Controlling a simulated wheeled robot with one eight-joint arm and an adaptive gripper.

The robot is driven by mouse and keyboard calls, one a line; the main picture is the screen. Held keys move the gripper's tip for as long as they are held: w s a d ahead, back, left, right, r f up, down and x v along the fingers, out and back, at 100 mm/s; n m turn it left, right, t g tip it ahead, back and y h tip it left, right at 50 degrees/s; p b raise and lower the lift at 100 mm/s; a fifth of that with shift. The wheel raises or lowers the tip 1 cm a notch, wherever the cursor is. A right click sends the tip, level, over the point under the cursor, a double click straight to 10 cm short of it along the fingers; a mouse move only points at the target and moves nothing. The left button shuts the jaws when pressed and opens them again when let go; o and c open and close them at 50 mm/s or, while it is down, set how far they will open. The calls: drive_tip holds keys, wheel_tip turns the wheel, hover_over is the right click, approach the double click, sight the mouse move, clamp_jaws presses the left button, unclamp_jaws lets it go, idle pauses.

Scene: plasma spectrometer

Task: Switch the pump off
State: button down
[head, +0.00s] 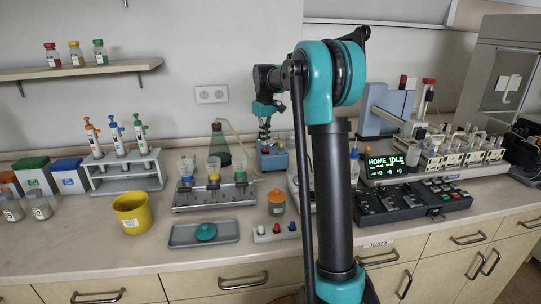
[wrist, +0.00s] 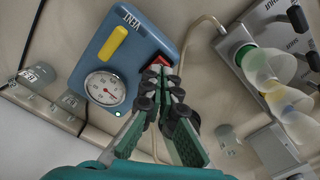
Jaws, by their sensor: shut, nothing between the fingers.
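The pump is a small blue box (wrist: 137,77) seen from above in the wrist view. It has a round white dial gauge (wrist: 105,88), a yellow bar (wrist: 106,43) by the word VENT, a red switch (wrist: 161,60) and a small green lamp (wrist: 117,113) that looks lit. My gripper (wrist: 158,75) is shut and empty, its fingertips right at the red switch and partly covering it. I cannot tell whether they touch it. In the head view the pump (head: 275,162) stands at the back of the bench, with my gripper (head: 264,139) pointing down over it.
A filter rack (head: 218,196) with funnels stands left of the pump, and a green flask (head: 219,145) behind the rack. An orange-lidded jar (head: 276,203) stands in front. A tube (wrist: 205,22) runs from the pump. The spectrometer display (head: 386,167) reads HOME IDLE.

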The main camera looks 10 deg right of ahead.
drive_tip(key=shift+f, duration=1.3)
idle(0.8)
drive_tip(key=shift+r, duration=3.55)
